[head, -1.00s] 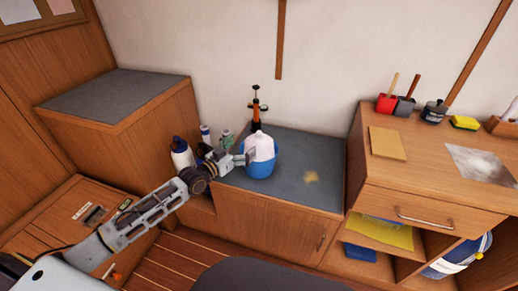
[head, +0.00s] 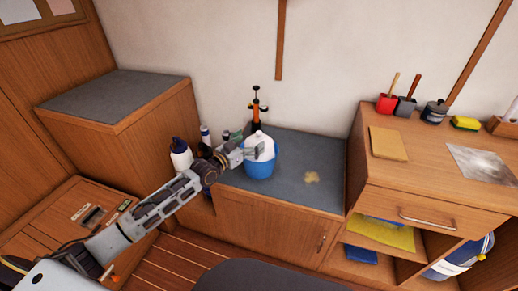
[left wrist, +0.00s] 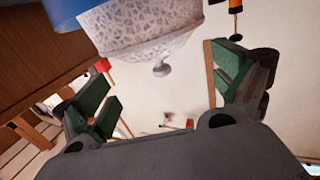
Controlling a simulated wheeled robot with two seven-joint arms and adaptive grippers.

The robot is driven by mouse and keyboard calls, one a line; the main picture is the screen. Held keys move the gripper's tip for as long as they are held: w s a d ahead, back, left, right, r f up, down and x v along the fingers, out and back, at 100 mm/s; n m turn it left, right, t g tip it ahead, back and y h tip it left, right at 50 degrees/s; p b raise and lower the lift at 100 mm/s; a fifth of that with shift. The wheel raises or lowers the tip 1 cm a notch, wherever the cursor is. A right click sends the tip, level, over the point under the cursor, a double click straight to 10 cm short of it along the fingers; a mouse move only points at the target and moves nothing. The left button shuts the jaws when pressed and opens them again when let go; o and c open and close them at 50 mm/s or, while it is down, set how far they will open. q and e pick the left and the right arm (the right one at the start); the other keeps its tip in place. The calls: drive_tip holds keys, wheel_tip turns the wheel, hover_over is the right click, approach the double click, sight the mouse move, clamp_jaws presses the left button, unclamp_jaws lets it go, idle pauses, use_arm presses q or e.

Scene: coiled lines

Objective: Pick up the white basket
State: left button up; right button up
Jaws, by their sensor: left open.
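The white basket (head: 263,146) appears to be the pale thing rising out of a blue bucket (head: 260,169) on the low grey counter. In the left wrist view, which is upside down, a white lattice-patterned body (left wrist: 160,35) with a small knob shows, its far end in the blue bucket (left wrist: 85,10). My left gripper (head: 251,150) is at the left front of the white thing, overlapping it in the head view. In the left wrist view the jaws (left wrist: 168,88) are apart and empty, with the white body beyond them. I cannot tell whether they touch. My right gripper is not in view.
Bottles (head: 181,156) stand left of the bucket, and an orange-and-black pump-like tool (head: 256,108) stands behind it. The grey counter (head: 310,155) is mostly clear to the right, with a yellowish stain. A taller wooden cabinet (head: 430,195) rises at right.

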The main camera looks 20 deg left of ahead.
sight(258, 136)
use_arm(q)
drive_tip(key=shift+w, duration=0.1)
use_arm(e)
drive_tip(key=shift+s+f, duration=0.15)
use_arm(q)
drive_tip(key=shift+w+d, duration=0.2)
drive_tip(key=shift+w, duration=0.1)
drive_tip(key=shift+w+d+b, duration=0.25)
drive_tip(key=shift+w+b, duration=0.05)
drive_tip(key=shift+w, duration=0.3)
drive_tip(key=shift+w+d, duration=0.15)
drive_tip(key=shift+w, duration=0.1)
drive_tip(key=shift+w+d, duration=0.25)
drive_tip(key=shift+w, duration=0.35)
drive_tip(key=shift+w+d+b, duration=0.25)
drive_tip(key=shift+w+b, duration=0.1)
drive_tip(key=shift+w, duration=0.2)
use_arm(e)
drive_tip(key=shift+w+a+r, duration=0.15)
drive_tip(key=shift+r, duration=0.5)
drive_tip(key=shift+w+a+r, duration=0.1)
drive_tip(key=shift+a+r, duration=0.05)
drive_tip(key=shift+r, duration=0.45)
